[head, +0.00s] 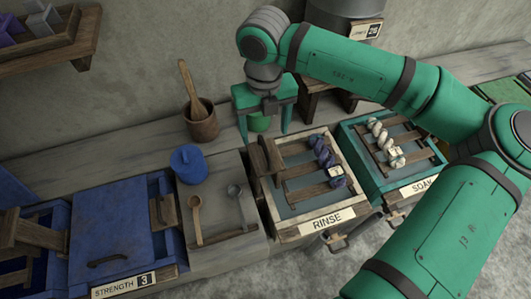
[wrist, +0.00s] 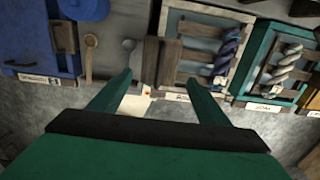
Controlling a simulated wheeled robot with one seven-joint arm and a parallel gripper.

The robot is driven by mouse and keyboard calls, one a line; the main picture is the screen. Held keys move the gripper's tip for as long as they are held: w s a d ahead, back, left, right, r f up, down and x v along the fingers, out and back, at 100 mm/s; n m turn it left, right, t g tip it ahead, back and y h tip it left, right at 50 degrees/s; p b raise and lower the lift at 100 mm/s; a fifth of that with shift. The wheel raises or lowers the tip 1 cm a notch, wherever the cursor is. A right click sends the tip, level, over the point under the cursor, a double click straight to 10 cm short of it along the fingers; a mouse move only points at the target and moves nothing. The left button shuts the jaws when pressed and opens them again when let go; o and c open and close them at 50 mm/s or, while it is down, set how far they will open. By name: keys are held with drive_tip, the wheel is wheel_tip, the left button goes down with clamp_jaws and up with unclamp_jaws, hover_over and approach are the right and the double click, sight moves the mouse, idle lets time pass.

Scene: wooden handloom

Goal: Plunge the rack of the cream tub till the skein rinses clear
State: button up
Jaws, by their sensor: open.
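The cream tub (head: 331,236), labelled RINSE, stands mid-bench with dark liquid inside. Its wooden rack (head: 305,192) spans it, with an upright wooden board (head: 266,158) at its left end. A dark blue-violet twisted skein (head: 322,152) with a pale tag lies across the slats; it also shows in the wrist view (wrist: 228,48). My gripper (head: 264,132) is open and appears behind and left of the tub in the head view. In the wrist view its two green fingers (wrist: 157,82) are apart, with the board (wrist: 151,60) beyond them. I see no contact.
A teal SOAK tub (head: 367,172) with a pale skein stands right of the cream tub.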

sight(266, 147)
wheel_tip(266, 147, down, 7)
drive_tip(key=shift+a+f, duration=0.15)
drive_tip(key=shift+f, duration=0.15)
drive_tip(key=shift+f, duration=0.1)
drive_tip(key=shift+d+f, duration=0.2)
drive_tip(key=shift+f, duration=0.05)
drive_tip(key=shift+c, duration=0.6)
drive_tip(key=shift+w, duration=0.15)
drive_tip(key=c, duration=1.5)
drive_tip(key=shift+d, duration=0.1)
clamp_jaws()
